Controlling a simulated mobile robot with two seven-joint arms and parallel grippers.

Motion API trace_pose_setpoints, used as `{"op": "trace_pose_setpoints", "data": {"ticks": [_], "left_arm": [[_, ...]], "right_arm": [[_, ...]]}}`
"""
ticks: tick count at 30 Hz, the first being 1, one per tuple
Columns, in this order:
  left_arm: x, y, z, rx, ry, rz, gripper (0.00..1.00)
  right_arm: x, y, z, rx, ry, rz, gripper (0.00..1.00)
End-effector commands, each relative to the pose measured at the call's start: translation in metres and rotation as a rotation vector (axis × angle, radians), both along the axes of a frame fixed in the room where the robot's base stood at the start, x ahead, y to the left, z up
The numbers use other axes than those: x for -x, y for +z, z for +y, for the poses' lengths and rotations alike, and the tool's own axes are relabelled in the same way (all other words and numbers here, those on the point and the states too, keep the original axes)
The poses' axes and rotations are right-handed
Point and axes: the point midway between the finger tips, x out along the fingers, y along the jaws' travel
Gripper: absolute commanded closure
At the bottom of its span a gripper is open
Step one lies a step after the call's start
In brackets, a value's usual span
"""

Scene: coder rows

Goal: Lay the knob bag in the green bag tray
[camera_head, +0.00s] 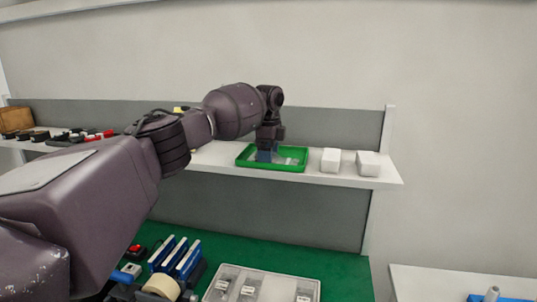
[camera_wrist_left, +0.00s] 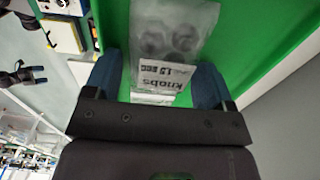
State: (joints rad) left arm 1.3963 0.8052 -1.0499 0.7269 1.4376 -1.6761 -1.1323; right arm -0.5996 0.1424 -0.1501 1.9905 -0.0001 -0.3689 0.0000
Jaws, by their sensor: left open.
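The green bag tray (camera_head: 276,168) stands on the shelf, and its green floor (camera_wrist_left: 255,35) fills much of the left wrist view. The knob bag (camera_wrist_left: 172,38) is clear plastic with dark round knobs inside and a white label reading "knobs". It lies in the tray; in the head view only a pale, indistinct patch (camera_head: 291,158) shows there. My left gripper (camera_head: 265,155) points down into the tray. In the left wrist view its blue fingers (camera_wrist_left: 157,78) are open, one on each side of the bag's labelled end, apparently without gripping it. My right gripper is out of view.
Two white boxes (camera_head: 330,161) (camera_head: 368,164) stand on the shelf (camera_head: 220,157), right of the tray. Small black and red items are at the shelf's left. Below, a green bench top (camera_head: 345,276) holds a blue rack (camera_head: 177,258), a tape roll and a compartment tray (camera_head: 232,270).

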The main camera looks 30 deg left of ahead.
Motion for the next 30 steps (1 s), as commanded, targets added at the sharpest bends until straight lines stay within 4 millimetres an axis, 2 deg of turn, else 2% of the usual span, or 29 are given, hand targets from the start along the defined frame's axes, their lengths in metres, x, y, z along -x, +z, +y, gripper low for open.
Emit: {"op": "trace_pose_setpoints", "data": {"ticks": [1,5,15,21,24,30], "left_arm": [[0.002,-0.012,-0.001,-0.003,-0.003,0.019,0.12],[0.002,-0.004,0.0,-0.004,-0.002,0.018,0.12],[0.001,0.07,0.0,0.0,0.0,0.008,0.12],[0.001,0.106,0.0,0.001,0.002,0.008,0.12],[0.001,0.117,0.001,0.0,0.002,0.006,0.12],[0.001,0.127,0.001,-0.001,0.001,0.008,0.12]], "right_arm": [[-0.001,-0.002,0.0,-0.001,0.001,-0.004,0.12],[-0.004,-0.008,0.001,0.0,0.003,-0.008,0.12],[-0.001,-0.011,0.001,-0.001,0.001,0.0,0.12],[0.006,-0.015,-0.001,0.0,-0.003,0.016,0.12],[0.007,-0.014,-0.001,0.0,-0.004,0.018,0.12],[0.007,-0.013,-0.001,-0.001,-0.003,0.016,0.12]]}}
